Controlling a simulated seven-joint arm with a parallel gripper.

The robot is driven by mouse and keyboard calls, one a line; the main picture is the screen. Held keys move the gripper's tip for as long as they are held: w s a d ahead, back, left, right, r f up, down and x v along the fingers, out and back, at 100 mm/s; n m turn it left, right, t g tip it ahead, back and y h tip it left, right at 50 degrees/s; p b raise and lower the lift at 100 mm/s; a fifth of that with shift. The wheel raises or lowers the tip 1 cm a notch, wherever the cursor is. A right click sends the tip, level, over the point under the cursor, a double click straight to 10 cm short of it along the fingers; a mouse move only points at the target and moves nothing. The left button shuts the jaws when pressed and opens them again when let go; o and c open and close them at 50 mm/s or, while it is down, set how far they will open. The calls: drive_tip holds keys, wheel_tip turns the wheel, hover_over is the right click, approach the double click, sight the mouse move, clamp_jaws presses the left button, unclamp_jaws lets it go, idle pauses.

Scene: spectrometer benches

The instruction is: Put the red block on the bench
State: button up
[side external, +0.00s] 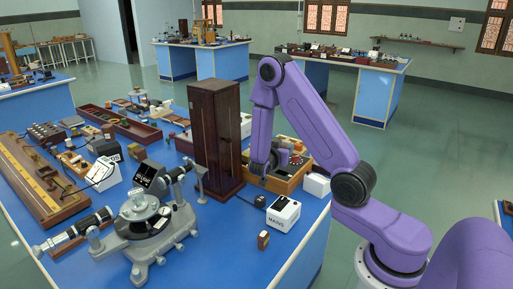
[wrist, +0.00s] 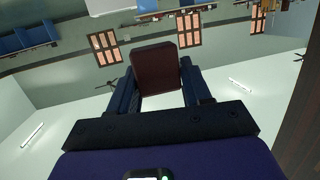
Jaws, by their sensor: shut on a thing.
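A dark red block (wrist: 158,68) sits between the two fingers of my gripper (wrist: 157,88) in the wrist view, with a finger on each side of it. My gripper is shut on it. In the side view my gripper (side external: 263,168) is low over the near blue bench (side external: 300,252), just right of the tall dark wooden cabinet (side external: 216,138) and in front of an open wooden box.
The open wooden box (side external: 253,181) holds several small items. A white mains unit (side external: 283,214) and a small wooden block (side external: 263,240) stand in front. A spectrometer (side external: 152,225) stands at the left. Bare blue bench shows at the front right.

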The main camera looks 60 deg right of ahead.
drive_tip(key=shift+s+a, duration=0.1)
drive_tip(key=shift+s, duration=0.05)
drive_tip(key=w+a+f+n+t+y, duration=0.1)
drive_tip(key=a+f+n+t+y, duration=0.1)
drive_tip(key=a, duration=0.6)
drive_tip(key=w+a+f+n+t+y, duration=0.2)
drive_tip(key=a+f+n+t, duration=0.1)
drive_tip(key=a, duration=0.6)
drive_tip(key=shift+n+t, duration=0.6)
drive_tip(key=shift+t, duration=0.6)
drive_tip(key=s+a+n+y, duration=0.1)
drive_tip(key=a, duration=0.1)
drive_tip(key=s+a+f+n+t+y, duration=0.1)
drive_tip(key=a, duration=0.2)
drive_tip(key=s+a+f+n+t+y, duration=0.1)
drive_tip(key=a, duration=0.1)
drive_tip(key=shift+s+a+f, duration=0.15)
drive_tip(key=shift+a+f, duration=0.05)
drive_tip(key=shift+a, duration=0.05)
drive_tip(key=n+t+y, duration=0.3)
drive_tip(key=n+y, duration=0.1)
drive_tip(key=y, duration=0.1)
hover_over(246, 271)
wheel_tip(246, 271, down, 3)
drive_tip(key=shift+f, duration=3.8)
drive_tip(key=shift+f, duration=0.15)
drive_tip(key=o, duration=1)
